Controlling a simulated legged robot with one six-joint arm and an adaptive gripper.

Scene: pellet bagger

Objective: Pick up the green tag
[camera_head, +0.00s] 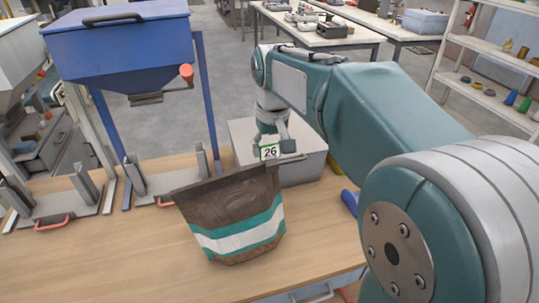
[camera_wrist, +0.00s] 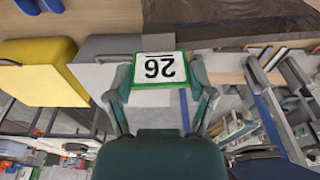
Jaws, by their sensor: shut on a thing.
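The green tag (camera_head: 269,152) has a green border and a white face with the number 26. It also shows in the wrist view (camera_wrist: 159,69), upside down, between the two fingers. My gripper (camera_head: 276,147) is shut on the tag and holds it just above and behind the top edge of a brown bag. In the wrist view, the fingers of my gripper (camera_wrist: 160,82) press on the tag's left and right sides. The tag's back is hidden.
The brown bag (camera_head: 232,208) with teal and white bands stands on the wooden table (camera_head: 120,262). A grey bin (camera_head: 302,168) is behind it. A blue hopper (camera_head: 120,45) stands at back left, with metal brackets below. The table's front left is clear.

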